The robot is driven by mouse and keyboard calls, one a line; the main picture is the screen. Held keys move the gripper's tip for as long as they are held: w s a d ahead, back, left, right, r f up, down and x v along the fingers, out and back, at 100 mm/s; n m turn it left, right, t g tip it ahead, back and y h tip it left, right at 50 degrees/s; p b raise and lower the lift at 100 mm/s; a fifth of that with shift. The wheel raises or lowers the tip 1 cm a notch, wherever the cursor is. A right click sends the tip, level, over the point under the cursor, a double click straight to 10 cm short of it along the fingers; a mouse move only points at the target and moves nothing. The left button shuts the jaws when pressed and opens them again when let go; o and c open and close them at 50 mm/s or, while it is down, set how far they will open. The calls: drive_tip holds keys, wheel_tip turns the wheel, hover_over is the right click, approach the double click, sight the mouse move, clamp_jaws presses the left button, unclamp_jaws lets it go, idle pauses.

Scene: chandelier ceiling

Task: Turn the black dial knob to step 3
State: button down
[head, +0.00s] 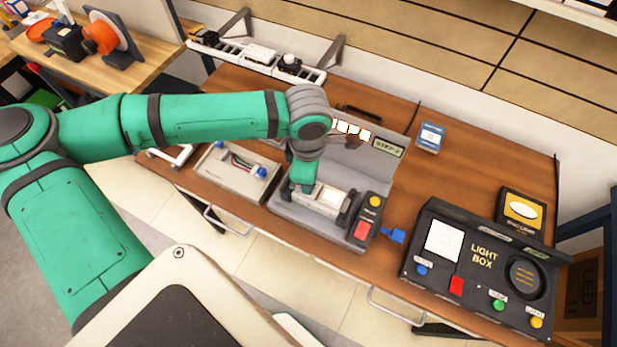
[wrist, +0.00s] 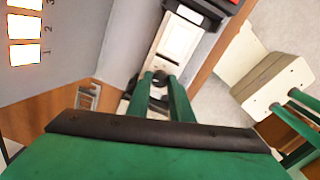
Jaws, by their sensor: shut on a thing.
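The black dial knob (wrist: 160,77) shows in the wrist view between my two green fingertips. My gripper (wrist: 159,85) is shut on it. In the head view my gripper (head: 291,188) reaches down onto the left part of the grey device (head: 330,232), and the knob is hidden there. The device's small display (head: 389,147) seems to read STEP 2. Its upright panel has a row of lit white squares (head: 352,129); in the wrist view the squares (wrist: 25,40) carry numbers, with 1, 2 and 3 visible.
A yellow button (head: 375,201) and a red button (head: 362,230) sit at the device's right end. A grey tray with wires (head: 236,172) lies to the left. A black light box (head: 480,265) stands on the right of the wooden table (head: 470,175).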

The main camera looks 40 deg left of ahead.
drive_tip(key=m, duration=0.4)
drive_tip(key=shift+w+m, duration=0.1)
drive_tip(key=shift+m, duration=0.2)
drive_tip(key=m, duration=0.2)
drive_tip(key=shift+m, duration=2)
drive_tip(key=c, duration=1.6)
unclamp_jaws()
drive_tip(key=shift+o, duration=0.2)
wheel_tip(320, 180, up, 11)
drive_tip(key=shift+s, duration=0.3)
